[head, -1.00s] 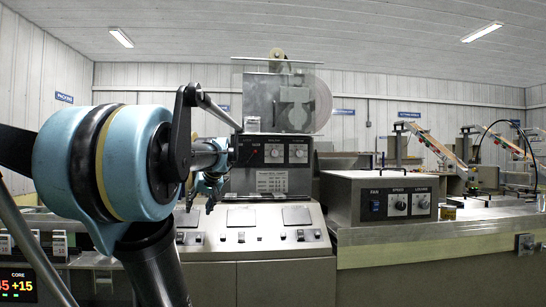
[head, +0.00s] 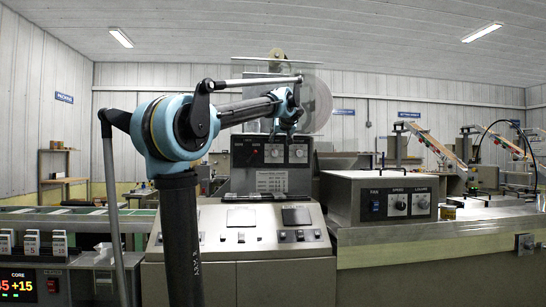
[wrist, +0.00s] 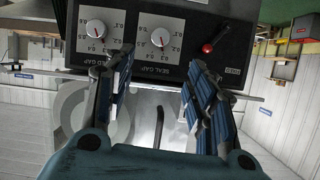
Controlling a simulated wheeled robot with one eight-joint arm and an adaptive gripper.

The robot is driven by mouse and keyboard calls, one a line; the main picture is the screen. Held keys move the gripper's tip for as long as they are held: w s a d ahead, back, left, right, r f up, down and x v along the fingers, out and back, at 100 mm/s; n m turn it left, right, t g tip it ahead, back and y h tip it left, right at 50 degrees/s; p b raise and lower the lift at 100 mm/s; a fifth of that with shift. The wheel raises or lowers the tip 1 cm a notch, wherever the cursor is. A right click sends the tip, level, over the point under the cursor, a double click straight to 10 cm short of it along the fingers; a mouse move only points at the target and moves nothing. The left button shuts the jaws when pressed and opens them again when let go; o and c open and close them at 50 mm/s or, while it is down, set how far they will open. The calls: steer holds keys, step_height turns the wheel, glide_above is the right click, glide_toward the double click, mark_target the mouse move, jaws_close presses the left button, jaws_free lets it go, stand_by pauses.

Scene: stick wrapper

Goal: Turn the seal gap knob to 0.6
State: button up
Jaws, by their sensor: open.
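The seal gap knob (wrist: 161,38) is a round white-grey dial on a black panel, in the upper middle of the wrist view, which is upside down. A printed scale surrounds it; its setting is too small to read surely. In the head view the same knob (head: 274,152) is the left of two dials on the upright panel. My gripper (wrist: 160,60) is open and empty, its blue-padded fingers to either side of the knob's line in the wrist view. In the head view my gripper (head: 287,131) hangs just above the panel's dials. Contact with the knob cannot be told.
A second dial (wrist: 95,35) is beside the knob, and a red-tipped lever (wrist: 215,40) is on its other side. A sloped console (head: 240,225) with plates and switches lies below the panel. A grey box (head: 385,195) with dials stands to the right.

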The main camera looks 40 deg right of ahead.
mark_target(275, 153)
steer(key=x, duration=1.7)
steer(key=shift+a+f, duration=0.15)
steer(key=shift+a, duration=0.05)
steer(key=c, duration=1.1)
